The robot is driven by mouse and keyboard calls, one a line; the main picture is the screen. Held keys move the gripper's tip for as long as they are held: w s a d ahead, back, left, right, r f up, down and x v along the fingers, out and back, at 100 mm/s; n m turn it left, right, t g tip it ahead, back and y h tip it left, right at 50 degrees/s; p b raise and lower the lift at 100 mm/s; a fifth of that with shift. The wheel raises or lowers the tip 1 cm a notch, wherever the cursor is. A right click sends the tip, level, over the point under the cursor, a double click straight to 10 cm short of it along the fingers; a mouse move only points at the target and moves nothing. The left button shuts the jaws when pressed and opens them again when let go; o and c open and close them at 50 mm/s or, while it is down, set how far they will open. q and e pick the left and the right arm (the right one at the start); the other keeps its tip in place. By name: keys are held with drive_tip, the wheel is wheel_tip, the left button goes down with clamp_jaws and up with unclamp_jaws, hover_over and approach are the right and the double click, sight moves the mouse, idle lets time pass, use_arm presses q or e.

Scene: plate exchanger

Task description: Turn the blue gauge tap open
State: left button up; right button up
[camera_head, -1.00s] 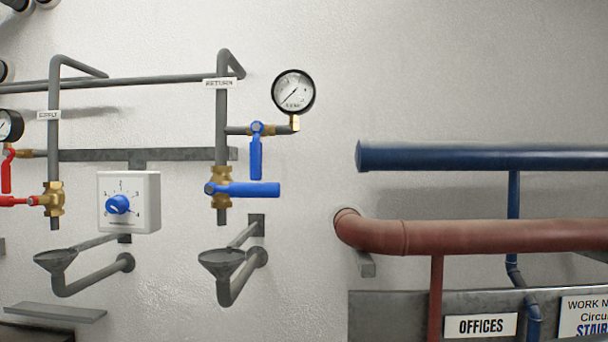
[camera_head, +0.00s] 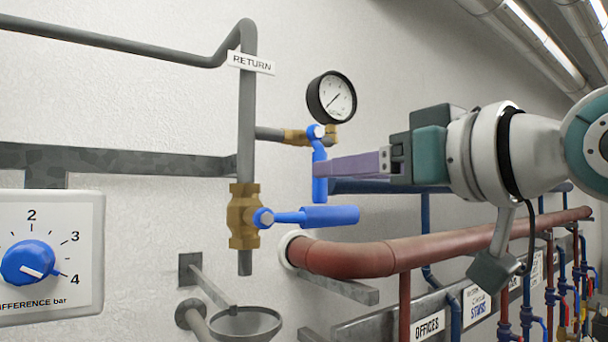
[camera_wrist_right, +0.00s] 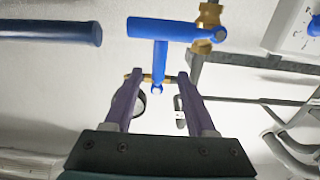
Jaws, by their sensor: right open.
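The blue gauge tap (camera_head: 320,180) hangs with its lever pointing down from a brass fitting below the round gauge (camera_head: 333,97). In the right wrist view the tap's lever (camera_wrist_right: 160,60) appears in the space between my two purple fingers. My right gripper (camera_head: 330,166) is open; its fingertips overlap the lever's right edge in the head view. I cannot tell whether either finger touches it. In the wrist view my right gripper (camera_wrist_right: 159,77) has a clear gap on both sides of the lever. The gauge is partly hidden behind a finger there. My left gripper is not in view.
A larger blue lever (camera_head: 330,215) on the brass return valve (camera_head: 243,215) points right, just below the tap. The grey return pipe (camera_head: 247,130) stands left of it. A red pipe (camera_head: 400,257) and a dial box (camera_head: 45,255) are nearby.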

drive_tip(key=p+x, duration=0.5)
drive_tip(key=x, duration=0.4)
drive_tip(key=shift+w+p, duration=0.15)
drive_tip(key=shift+p, duration=0.15)
drive_tip(key=shift+c, duration=0.3)
clamp_jaws()
idle(0.9)
